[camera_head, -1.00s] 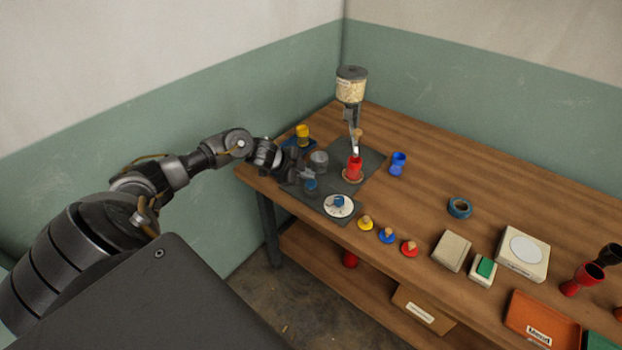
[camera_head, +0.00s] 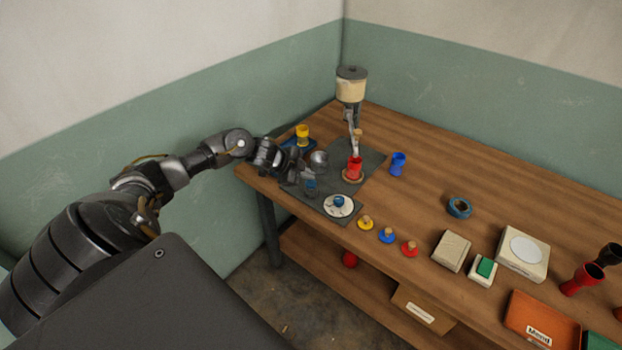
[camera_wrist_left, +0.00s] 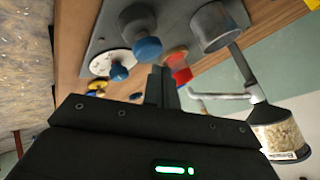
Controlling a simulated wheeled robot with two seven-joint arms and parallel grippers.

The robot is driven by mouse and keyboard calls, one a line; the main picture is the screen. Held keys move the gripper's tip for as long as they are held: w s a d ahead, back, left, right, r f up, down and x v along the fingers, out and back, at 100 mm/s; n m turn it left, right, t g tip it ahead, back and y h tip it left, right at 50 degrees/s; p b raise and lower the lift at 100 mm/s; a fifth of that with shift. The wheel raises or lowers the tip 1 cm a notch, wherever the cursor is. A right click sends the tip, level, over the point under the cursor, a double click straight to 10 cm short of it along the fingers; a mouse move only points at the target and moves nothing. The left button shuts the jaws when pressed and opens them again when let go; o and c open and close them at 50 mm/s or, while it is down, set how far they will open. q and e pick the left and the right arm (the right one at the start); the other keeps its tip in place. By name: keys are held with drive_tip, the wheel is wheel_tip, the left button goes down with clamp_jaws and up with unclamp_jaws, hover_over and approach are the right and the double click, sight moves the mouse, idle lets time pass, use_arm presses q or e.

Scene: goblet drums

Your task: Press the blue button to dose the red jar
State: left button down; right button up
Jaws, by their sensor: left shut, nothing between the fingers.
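The red jar (camera_head: 354,169) stands on a round brown base on the dark mat, under the spout of the hopper dispenser (camera_head: 351,88). A blue-topped knob on a grey foot (camera_head: 310,186) is on the mat, left of the jar. Another blue knob (camera_head: 339,202) sits on a white disc at the near mat corner. Which is the button, I cannot tell. My left gripper (camera_head: 300,174) is shut and empty, beside the first knob; contact is unclear. In the left wrist view, the shut fingers (camera_wrist_left: 161,84) show below both blue knobs and the red jar (camera_wrist_left: 182,74). My right gripper is not in view.
A grey cup (camera_head: 319,159) stands on the mat close to my gripper, with a yellow jar (camera_head: 302,133) behind it. A blue cup (camera_head: 398,163) is right of the mat. Small yellow, blue and red lids (camera_head: 387,236) line the front edge.

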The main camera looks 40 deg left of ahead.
sight(311, 182)
use_arm(q)
drive_tip(key=shift+f, duration=0.15)
idle(0.5)
drive_tip(key=shift+f, duration=0.25)
drive_tip(key=shift+f+b, duration=0.85)
drive_tip(key=shift+f, duration=0.25)
idle(0.9)
drive_tip(key=shift+r, duration=0.1)
drive_tip(key=shift+r+p, duration=1.35)
drive_tip(key=shift+r, duration=0.05)
wheel_tip(311, 182, up, 5)
drive_tip(key=p, duration=0.4)
drive_tip(key=shift+r+p, duration=0.1)
drive_tip(key=shift+p, duration=0.3)
